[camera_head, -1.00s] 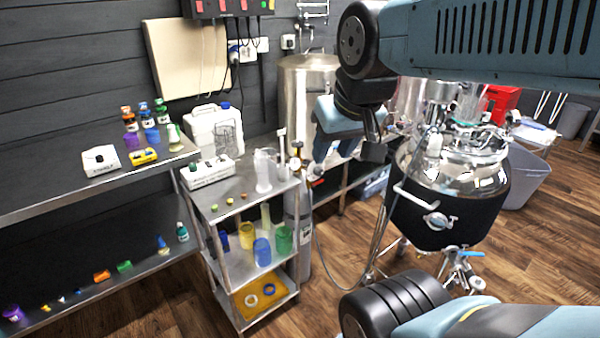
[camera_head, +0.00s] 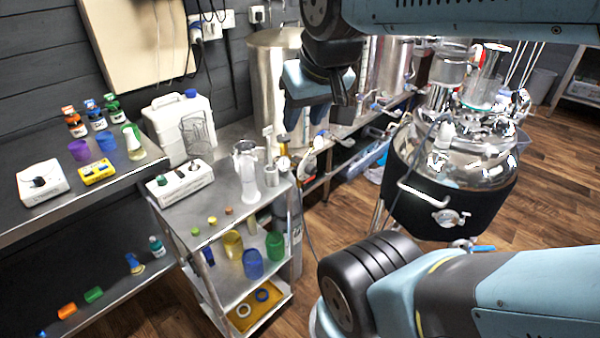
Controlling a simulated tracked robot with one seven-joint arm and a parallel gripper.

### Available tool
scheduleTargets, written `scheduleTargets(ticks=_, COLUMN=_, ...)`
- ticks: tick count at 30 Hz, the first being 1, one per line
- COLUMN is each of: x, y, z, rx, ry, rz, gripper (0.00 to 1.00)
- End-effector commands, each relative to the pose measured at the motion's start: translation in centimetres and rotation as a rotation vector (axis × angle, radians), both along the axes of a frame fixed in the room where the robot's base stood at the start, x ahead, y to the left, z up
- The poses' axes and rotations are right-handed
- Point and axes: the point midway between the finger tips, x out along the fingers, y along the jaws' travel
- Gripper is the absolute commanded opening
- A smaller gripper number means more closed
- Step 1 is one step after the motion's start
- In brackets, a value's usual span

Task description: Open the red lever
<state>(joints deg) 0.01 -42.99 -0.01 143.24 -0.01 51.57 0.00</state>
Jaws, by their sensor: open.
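My gripper (camera_head: 318,112) hangs in the upper middle of the head view, fingers down and empty. It is in front of the tall steel tank (camera_head: 270,75) in this view. Just below it, by a round gauge (camera_head: 283,164), are small valve fittings (camera_head: 318,142) with a tiny reddish part. It is too small to tell whether this is the red lever or how it is turned. No other red lever shows clearly. The gripper looks apart from the fittings, and it hides part of the tank behind it.
A steel trolley (camera_head: 226,205) with glassware and coloured beakers stands below left of my gripper. A black-jacketed kettle (camera_head: 440,200) with a blue-handled valve (camera_head: 481,248) stands at the right. Shelves (camera_head: 95,195) with bottles line the left wall.

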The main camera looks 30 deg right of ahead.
Motion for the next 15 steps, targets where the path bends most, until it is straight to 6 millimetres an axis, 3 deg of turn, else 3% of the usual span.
scheduleTargets(ticks=8, x=0.6, y=0.1, z=-0.9, rx=0.039, ry=0.059, rz=-0.024, gripper=0.66)
scheduleTargets(ticks=15, x=2.7, y=1.3, z=-4.2, rx=0.210, ry=0.272, rz=-0.126, gripper=0.89)
